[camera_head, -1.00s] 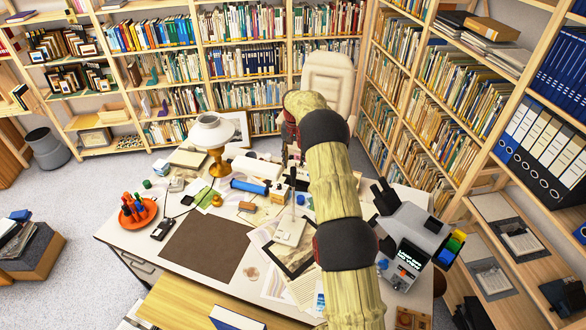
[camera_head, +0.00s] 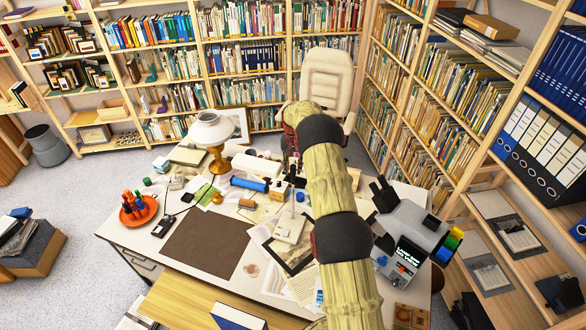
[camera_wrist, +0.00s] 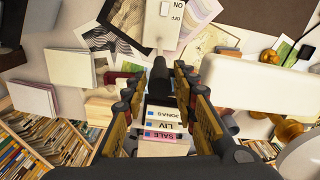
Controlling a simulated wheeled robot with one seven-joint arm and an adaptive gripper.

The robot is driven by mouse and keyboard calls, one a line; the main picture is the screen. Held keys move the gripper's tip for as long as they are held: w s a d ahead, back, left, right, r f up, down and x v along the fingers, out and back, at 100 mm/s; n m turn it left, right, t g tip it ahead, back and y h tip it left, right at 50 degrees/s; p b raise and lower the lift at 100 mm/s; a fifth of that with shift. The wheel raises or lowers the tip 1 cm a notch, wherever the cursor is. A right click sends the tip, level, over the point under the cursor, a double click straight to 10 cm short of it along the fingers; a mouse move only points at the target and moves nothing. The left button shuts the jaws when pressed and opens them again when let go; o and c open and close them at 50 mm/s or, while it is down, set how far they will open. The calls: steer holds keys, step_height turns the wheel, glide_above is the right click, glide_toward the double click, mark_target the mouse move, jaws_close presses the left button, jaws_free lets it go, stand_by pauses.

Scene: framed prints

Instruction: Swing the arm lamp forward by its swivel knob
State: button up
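The arm lamp has a white base (camera_head: 290,229) marked ON/OFF, which shows at the top of the wrist view (camera_wrist: 164,22). A thin stem rises from it. A long white shade (camera_head: 257,164) extends to the left in the head view and fills the right of the wrist view (camera_wrist: 255,85). A dark upright part (camera_wrist: 160,75), probably the swivel knob, shows between the fingers of my gripper (camera_wrist: 160,90). The fingers are apart on either side of it. I cannot tell whether either touches it. My arm partly hides the gripper in the head view.
A white-shaded lamp (camera_head: 211,130) with a brass-coloured base stands at the back left of the desk. A blue cylinder (camera_head: 249,184) lies near the shade. A grey device (camera_head: 409,236) stands at right. The brown desk mat (camera_head: 205,246) is clear. Bookshelves surround the desk.

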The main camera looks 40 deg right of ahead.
steer(key=c, duration=0.6)
jaws_close()
steer(key=shift+n+b, duration=0.4)
steer(key=shift+b, duration=0.05)
steer(key=n+b, duration=0.2)
steer(key=shift+f+n+b, duration=0.1)
steer(key=shift+n+b, duration=0.2)
steer(key=shift+n, duration=0.1)
steer(key=n+b, duration=0.2)
steer(key=n, duration=0.1)
steer(key=shift+n, duration=0.3)
steer(key=n+b, duration=0.2)
steer(key=n, duration=0.3)
steer(key=n+b, duration=0.1)
steer(key=n, duration=0.4)
steer(key=shift+n, duration=0.4)
steer(key=shift+r, duration=0.2)
